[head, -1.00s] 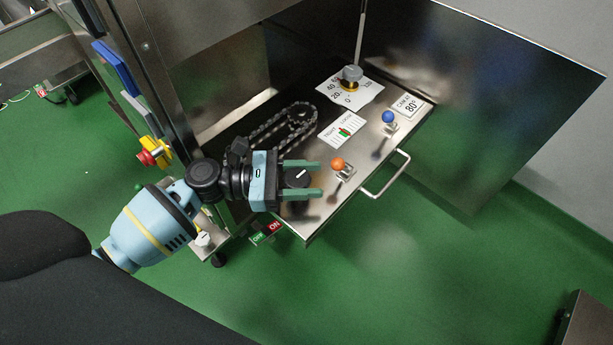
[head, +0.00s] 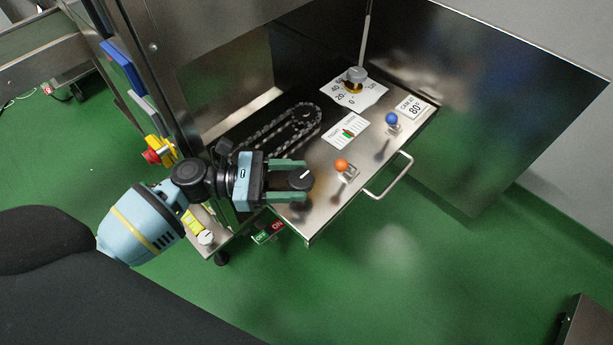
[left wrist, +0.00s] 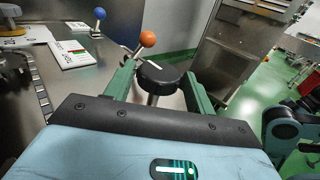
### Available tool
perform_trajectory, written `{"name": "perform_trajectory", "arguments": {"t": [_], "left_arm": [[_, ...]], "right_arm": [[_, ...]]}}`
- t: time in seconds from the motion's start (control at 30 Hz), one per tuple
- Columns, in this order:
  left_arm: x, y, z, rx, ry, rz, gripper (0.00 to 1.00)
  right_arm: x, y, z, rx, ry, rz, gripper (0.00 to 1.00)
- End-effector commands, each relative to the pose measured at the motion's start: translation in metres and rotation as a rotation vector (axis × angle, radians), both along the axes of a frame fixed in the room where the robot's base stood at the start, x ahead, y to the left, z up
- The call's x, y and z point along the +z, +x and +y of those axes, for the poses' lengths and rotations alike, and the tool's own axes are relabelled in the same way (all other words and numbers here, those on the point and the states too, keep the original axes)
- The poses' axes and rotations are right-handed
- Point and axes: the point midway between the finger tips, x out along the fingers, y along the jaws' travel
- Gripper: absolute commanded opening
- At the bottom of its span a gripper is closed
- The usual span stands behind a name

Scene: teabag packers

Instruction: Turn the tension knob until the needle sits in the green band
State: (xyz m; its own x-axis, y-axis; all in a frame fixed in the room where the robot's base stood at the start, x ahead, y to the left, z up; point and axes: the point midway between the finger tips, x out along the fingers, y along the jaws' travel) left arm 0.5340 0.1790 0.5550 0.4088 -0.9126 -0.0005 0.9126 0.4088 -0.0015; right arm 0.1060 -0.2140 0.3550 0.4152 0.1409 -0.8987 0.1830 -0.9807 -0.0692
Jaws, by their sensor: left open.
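The tension knob (head: 300,179) is a black round knob with a white line on top, near the left front of the steel panel. It also shows in the left wrist view (left wrist: 160,77). My left gripper (head: 306,181) is open, its green fingers on either side of the knob, with the knob near the fingertips. I cannot tell whether either finger touches it. The gauge card (head: 346,132), marked tight and loose, has a green and red patch in its middle; the needle's exact place is too small to tell. My right gripper is not in view.
An orange-ball lever (head: 342,165) stands close right of the knob, and a blue-ball lever (head: 391,118) farther back. A grey knob (head: 355,75) on a numbered dial is at the back. A chain (head: 285,130) lies behind the gripper. A handle (head: 388,178) juts from the front edge.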

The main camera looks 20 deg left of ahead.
Motion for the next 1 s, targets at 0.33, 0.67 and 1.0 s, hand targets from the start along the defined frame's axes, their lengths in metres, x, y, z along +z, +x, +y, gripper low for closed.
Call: {"name": "perform_trajectory", "arguments": {"t": [0.33, 0.67, 1.0], "left_arm": [[0.000, -0.016, 0.036, 0.000, 0.001, -0.001, 0.55], [0.000, -0.017, 0.038, -0.001, 0.000, -0.001, 0.55], [0.000, -0.017, 0.037, -0.001, 0.000, 0.000, 0.55]], "right_arm": [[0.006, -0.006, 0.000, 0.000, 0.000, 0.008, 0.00], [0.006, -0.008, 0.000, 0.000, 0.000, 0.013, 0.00], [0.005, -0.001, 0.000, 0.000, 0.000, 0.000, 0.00]]}}
